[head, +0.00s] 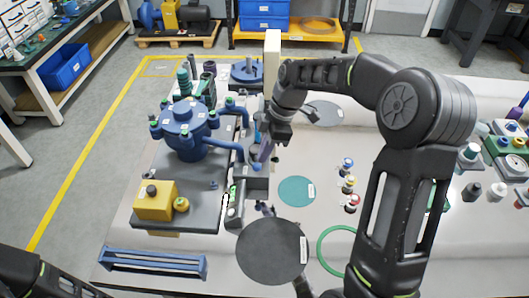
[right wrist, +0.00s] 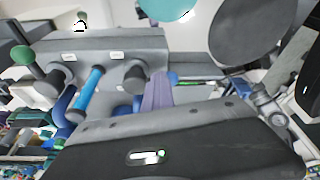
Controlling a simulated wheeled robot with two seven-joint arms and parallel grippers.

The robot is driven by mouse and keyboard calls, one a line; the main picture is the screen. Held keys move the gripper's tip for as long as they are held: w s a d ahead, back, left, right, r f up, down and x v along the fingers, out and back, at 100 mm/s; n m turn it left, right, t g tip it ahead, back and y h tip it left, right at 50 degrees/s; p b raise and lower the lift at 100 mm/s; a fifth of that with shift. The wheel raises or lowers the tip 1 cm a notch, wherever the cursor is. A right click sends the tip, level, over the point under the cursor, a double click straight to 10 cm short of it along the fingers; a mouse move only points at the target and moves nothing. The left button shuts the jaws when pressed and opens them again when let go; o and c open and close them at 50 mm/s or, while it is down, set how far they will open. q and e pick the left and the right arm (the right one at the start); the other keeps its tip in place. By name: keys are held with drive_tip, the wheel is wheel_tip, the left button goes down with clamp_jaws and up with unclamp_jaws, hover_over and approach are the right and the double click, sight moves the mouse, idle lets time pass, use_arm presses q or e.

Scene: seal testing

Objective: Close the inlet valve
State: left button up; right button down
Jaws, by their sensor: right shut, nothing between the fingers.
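The valve block (head: 258,183), a grey manifold, stands at the right edge of the blue vessel's base in the head view. In the right wrist view the valve block (right wrist: 110,47) carries two white labels, grey stubs, a blue handle (right wrist: 90,88) and a purple handle (right wrist: 157,92). I cannot read which valve is the inlet. My right gripper (head: 270,146) is shut and empty, just above the block, close to the purple handle; touching or apart is unclear. My left gripper is out of view; only a piece of its arm shows at the lower left corner.
A blue vessel (head: 185,130) with pipes and a yellow box (head: 155,200) stand left of the block. A blue rack (head: 152,263) is at the front edge.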

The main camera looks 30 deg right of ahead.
drive_tip(key=shift+s+a+f, duration=0.15)
drive_tip(key=shift+s, duration=0.15)
drive_tip(key=v, duration=0.8)
drive_tip(key=shift+w, duration=0.3)
drive_tip(key=s+d+r+m+p, duration=0.1)
drive_tip(key=s+d+r+p, duration=0.1)
drive_tip(key=d+p, duration=0.3)
drive_tip(key=shift+s+r+p, duration=0.2)
drive_tip(key=shift+r+p, duration=0.25)
drive_tip(key=shift+p, duration=0.45)
drive_tip(key=shift+a+f, duration=0.1)
drive_tip(key=shift+f, duration=0.05)
